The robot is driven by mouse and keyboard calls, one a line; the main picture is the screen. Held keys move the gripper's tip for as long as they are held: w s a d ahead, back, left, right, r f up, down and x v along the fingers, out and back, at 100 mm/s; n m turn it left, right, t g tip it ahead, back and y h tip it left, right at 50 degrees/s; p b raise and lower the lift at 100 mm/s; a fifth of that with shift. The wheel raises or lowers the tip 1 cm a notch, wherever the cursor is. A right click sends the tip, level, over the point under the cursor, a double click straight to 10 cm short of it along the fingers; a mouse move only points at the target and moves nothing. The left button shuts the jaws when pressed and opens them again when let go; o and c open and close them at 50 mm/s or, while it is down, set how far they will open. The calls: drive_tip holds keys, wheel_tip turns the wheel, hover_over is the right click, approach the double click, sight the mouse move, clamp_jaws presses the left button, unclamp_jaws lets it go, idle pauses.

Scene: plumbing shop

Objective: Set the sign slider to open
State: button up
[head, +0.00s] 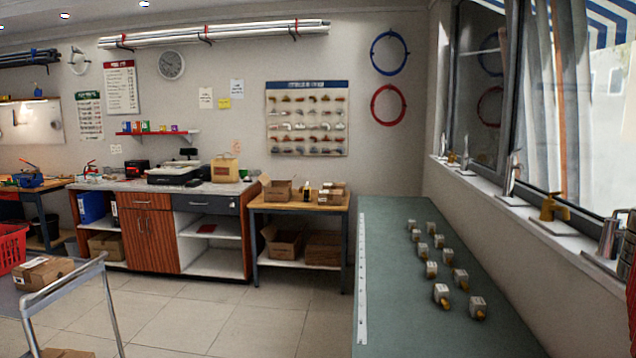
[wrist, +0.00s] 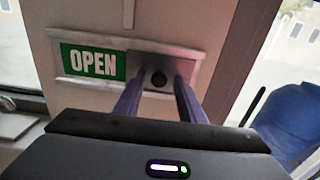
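The sign (wrist: 92,63) is in the wrist view, a metal frame on a pale door or panel, with white OPEN letters on green showing at its left. The metal slider plate (wrist: 146,62) covers the sign's right part and carries a dark round knob (wrist: 158,80). My gripper (wrist: 157,85) is open, with one purple finger on each side of the knob. A gap shows between the knob and each finger. The fingertips reach the slider plate in the picture; whether they touch it, I cannot tell. The head view shows neither the sign nor my gripper.
In the wrist view, a blue rounded object (wrist: 290,118) stands at the right, near a bright window. In the head view, a green-topped bench (head: 400,300) with several small fittings runs below the window. Open tiled floor (head: 180,320) lies at left centre.

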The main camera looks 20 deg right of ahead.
wheel_tip(320, 180, up, 10)
drive_tip(key=w, duration=0.1)
idle(0.7)
drive_tip(key=shift+a+r, duration=0.1)
